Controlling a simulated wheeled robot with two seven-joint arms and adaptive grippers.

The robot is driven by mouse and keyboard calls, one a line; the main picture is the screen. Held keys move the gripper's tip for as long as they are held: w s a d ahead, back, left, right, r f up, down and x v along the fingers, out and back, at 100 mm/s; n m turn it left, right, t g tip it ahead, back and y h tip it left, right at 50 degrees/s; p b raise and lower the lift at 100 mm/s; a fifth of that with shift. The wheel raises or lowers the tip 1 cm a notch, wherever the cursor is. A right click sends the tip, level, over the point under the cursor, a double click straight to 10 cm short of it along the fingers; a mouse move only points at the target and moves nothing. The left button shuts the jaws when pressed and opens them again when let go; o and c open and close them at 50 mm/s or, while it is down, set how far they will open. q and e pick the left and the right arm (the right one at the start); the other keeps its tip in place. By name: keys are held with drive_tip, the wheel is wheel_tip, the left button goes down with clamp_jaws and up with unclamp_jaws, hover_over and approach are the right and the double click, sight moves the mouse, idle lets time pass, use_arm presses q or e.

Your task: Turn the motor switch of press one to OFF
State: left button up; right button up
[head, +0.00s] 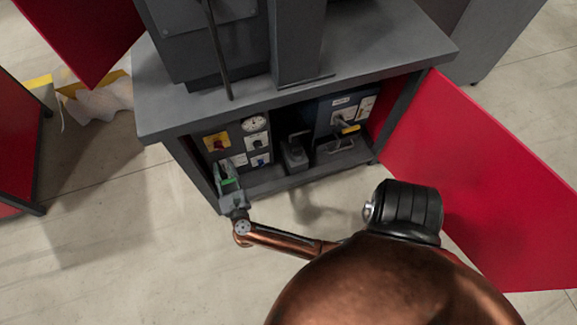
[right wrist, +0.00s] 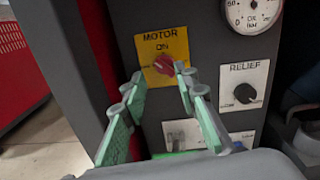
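The motor switch is a red knob (right wrist: 163,65) on a yellow plate (right wrist: 180,44) marked MOTOR, with ON printed above the knob. I cannot clearly tell which way the knob points. In the head view the yellow plate (head: 217,141) is on the left panel inside the open cabinet of the press (head: 180,115). My right gripper (right wrist: 158,84) is open, with green finger pads apart and nothing between them. Its fingertips show just below the knob; contact is not visible. In the head view my right gripper (head: 228,174) is at the cabinet's front left. My left gripper is not in view.
A relief knob (right wrist: 245,93) and a gauge (right wrist: 252,14) are right of the motor plate. The open red door (head: 480,170) stands at right. A blue panel (head: 335,115) with a yellow handle is deeper right. A crumpled white cloth-like thing (head: 100,103) lies on the floor.

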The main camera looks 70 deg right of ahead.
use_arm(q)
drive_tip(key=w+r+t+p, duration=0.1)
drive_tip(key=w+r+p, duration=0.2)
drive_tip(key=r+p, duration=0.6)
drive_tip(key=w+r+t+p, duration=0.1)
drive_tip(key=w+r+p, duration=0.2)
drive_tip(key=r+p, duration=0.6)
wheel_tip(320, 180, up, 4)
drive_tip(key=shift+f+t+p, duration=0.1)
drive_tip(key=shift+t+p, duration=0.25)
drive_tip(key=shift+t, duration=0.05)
use_arm(e)
drive_tip(key=s+a+f+n+y, duration=0.2)
drive_tip(key=s+f+n+y, duration=0.2)
drive_tip(key=n, duration=0.7)
drive_tip(key=s+a+f+n+g+y, duration=0.1)
drive_tip(key=s+a+f+n+y, duration=0.2)
drive_tip(key=s+n, duration=0.8)
drive_tip(key=s+a+f+n+g+y, duration=0.1)
drive_tip(key=s+a+f+n+y, duration=0.2)
drive_tip(key=s+f+n+y, duration=0.3)
drive_tip(key=s+f+n, duration=0.4)
drive_tip(key=s+n, duration=0.1)
drive_tip(key=n, duration=0.1)
drive_tip(key=shift+f, duration=0.35)
drive_tip(key=shift+s, duration=0.1)
